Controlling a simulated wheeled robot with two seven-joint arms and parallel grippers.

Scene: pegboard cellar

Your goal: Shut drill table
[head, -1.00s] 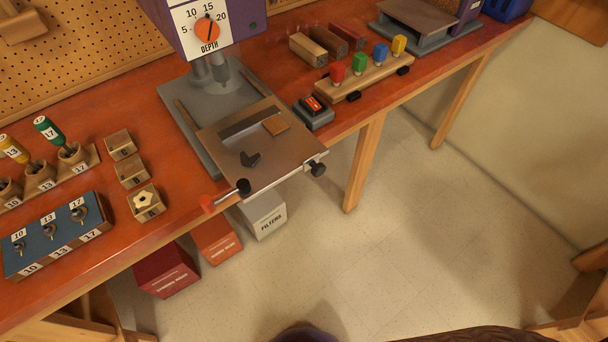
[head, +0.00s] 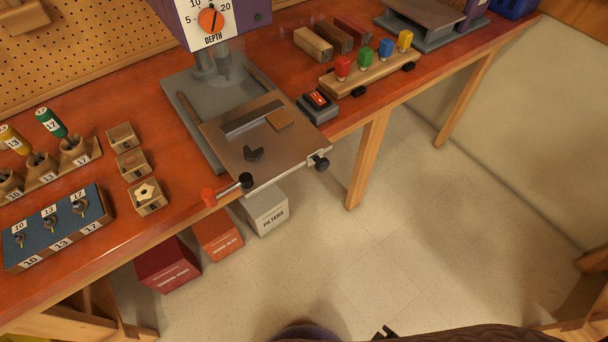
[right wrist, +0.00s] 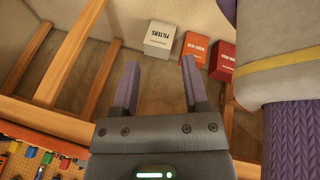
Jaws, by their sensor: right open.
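The drill table (head: 285,158) is a brown metal plate with a grey front edge, under the purple drill press (head: 236,18). It sticks out past the bench's front edge. A slotted fence (head: 252,118), a small wood block (head: 281,119) and a dark V-shaped piece (head: 253,153) are on it. A rod with a red end (head: 208,196) and a black knob (head: 320,163) are at its front. My right gripper (right wrist: 160,75) is open and empty in the right wrist view, with floor and boxes beyond it. My left gripper is not in view.
Under the bench (head: 130,218) stand a white FILTERS box (head: 263,209), an orange box (head: 217,236) and a dark red box (head: 167,265). A blue bit block (head: 55,228) is at left. Several coloured-handled pieces (head: 365,68) are at right. Floor in front is clear.

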